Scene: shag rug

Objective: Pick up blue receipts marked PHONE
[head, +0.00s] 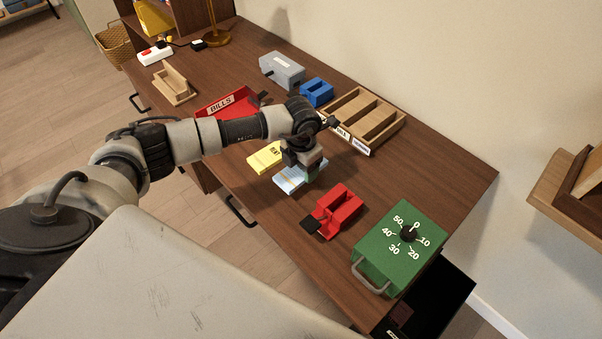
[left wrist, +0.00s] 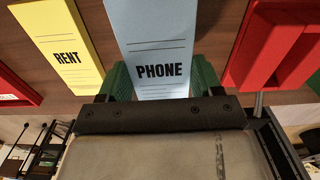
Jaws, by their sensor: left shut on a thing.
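The light-blue receipts (head: 288,182) are below my left gripper in the head view, beside the yellow RENT receipts (head: 264,158). In the left wrist view the blue receipts (left wrist: 160,28) show the word PHONE, with the yellow RENT receipts (left wrist: 62,45) to their left. My left gripper (head: 303,172) is shut on the blue receipts. Its green fingers (left wrist: 162,80) sit on both sides of them in the left wrist view. I cannot tell whether the receipts are clear of the table. My right gripper is not in view.
A red BILLS tray (head: 228,101) and a wooden divided tray (head: 362,118) stand farther back. Grey (head: 282,70) and blue (head: 317,92) items stand near the wall.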

